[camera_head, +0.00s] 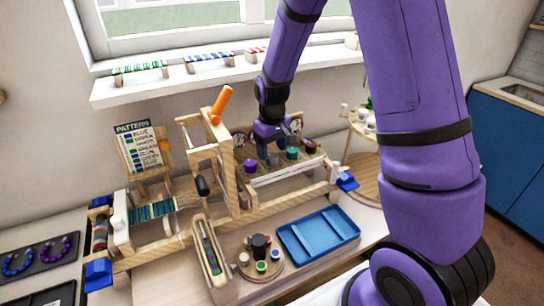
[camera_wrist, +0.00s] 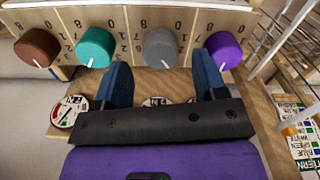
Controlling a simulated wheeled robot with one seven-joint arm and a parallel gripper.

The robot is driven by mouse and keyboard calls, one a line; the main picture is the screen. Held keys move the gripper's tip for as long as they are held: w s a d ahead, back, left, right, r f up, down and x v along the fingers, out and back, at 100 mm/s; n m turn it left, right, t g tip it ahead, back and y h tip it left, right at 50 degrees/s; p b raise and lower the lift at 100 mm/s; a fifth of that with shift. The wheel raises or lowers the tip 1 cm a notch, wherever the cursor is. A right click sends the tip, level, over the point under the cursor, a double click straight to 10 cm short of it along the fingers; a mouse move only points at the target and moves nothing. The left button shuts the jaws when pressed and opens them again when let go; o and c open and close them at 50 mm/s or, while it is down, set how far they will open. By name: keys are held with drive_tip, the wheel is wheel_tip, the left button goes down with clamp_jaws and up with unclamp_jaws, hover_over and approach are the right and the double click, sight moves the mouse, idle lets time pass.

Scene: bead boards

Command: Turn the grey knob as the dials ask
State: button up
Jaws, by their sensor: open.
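The grey knob (camera_wrist: 160,48) sits on a wooden panel in a row with other knobs; its white pointer line points down in the wrist view. My gripper (camera_wrist: 160,68) is open, its two dark blue fingertips on either side of the grey knob and apart from it. In the head view my gripper (camera_head: 272,146) is over the knob row and covers part of the grey knob (camera_head: 273,159). One round dial (camera_wrist: 70,110) shows a red zone and needle; other dials (camera_wrist: 153,102) are mostly hidden behind my gripper, so I cannot read them.
A teal knob (camera_wrist: 95,47) and a purple knob (camera_wrist: 224,50) flank the grey one; the purple knob is close to one fingertip. A brown knob (camera_wrist: 37,47) is at the row's end. A wooden frame with an orange handle (camera_head: 221,104) stands left of my gripper.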

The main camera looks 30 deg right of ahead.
sight(272, 156)
drive_tip(key=shift+f, duration=1.6)
drive_tip(key=c, duration=0.9)
drive_tip(key=shift+m, duration=0.3)
drive_tip(key=shift+m, duration=3.2)
